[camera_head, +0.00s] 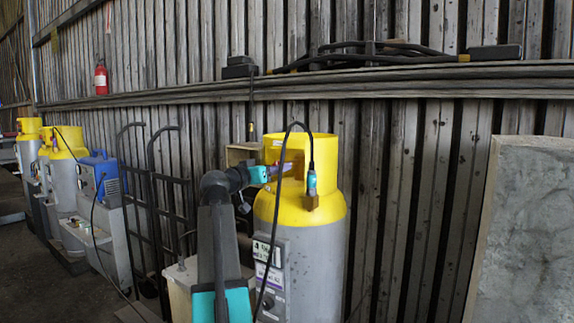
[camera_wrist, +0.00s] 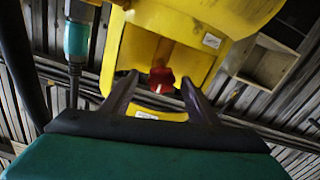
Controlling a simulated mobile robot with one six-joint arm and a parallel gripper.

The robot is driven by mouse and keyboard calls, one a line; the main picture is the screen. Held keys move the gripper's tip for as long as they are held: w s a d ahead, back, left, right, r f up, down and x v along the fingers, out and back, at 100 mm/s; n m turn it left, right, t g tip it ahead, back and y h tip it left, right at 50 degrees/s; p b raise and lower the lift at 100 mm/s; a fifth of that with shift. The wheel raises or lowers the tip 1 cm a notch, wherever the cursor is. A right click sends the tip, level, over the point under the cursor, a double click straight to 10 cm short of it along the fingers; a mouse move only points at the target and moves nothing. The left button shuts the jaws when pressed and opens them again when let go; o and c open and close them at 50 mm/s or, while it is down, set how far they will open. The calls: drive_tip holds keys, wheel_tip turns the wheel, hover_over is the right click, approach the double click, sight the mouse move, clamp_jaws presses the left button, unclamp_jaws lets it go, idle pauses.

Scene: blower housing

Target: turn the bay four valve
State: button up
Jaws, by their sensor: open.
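The bay four tank (camera_head: 305,265) is a grey cylinder with a yellow top and collar, standing right of centre in the head view. A label with a 4 (camera_head: 262,248) is on its front. The valve's red knob (camera_wrist: 161,79) shows inside the yellow collar (camera_wrist: 140,50) in the wrist view. My gripper (camera_head: 284,169) reaches from the left into the collar opening. In the wrist view my gripper (camera_wrist: 159,84) is open, its dark fingers on either side of the knob, with gaps visible. Whether the fingertips reach the knob's depth I cannot tell. The knob is not clear in the head view.
A teal fitting (camera_head: 312,184) with a black hose hangs at the collar's right; it shows in the wrist view (camera_wrist: 76,42). Hand trucks (camera_head: 165,190), a blue machine (camera_head: 100,170) and other yellow-topped tanks (camera_head: 65,165) stand left. A concrete slab (camera_head: 525,230) is right.

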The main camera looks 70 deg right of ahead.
drive_tip(key=p+x, duration=0.1)
drive_tip(key=x, duration=0.5)
drive_tip(key=shift+d, duration=0.3)
